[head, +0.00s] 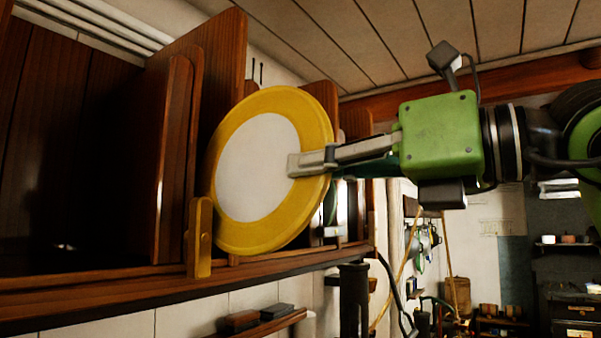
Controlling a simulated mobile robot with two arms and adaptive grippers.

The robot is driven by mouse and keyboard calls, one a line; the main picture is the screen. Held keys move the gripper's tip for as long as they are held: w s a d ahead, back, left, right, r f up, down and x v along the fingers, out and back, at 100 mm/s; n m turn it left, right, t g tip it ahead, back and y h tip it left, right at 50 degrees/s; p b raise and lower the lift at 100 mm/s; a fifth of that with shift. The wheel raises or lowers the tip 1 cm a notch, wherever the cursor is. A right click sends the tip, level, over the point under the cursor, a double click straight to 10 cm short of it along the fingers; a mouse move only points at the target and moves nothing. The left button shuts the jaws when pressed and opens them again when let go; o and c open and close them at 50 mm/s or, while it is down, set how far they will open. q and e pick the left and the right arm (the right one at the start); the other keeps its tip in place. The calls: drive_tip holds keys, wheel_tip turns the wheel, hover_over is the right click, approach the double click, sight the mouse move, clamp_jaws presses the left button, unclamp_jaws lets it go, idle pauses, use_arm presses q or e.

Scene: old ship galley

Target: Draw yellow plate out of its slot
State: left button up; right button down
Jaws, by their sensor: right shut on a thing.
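The yellow plate (229,134) has a wide yellow rim and a white centre. It stands upright on edge in the wooden rack (215,60), with its face turned toward me. My right gripper (305,162) comes in from the right and is shut on the plate's right rim, with one finger across the front face. The other finger is mostly hidden behind the plate. The plate's lower edge is close to the shelf front, and I cannot tell whether it touches the wood. My left gripper is not in view.
Wooden dividers (180,150) stand left of and behind the plate. A small wooden post (200,238) stands at the shelf's front edge, by the plate's lower left. A lower ledge (262,332) holds dark blocks. Open room lies to the right, below my right arm.

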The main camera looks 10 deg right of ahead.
drive_tip(key=b+v, duration=0.1)
drive_tip(key=v, duration=0.6)
drive_tip(key=shift+s+d, duration=0.2)
idle(0.4)
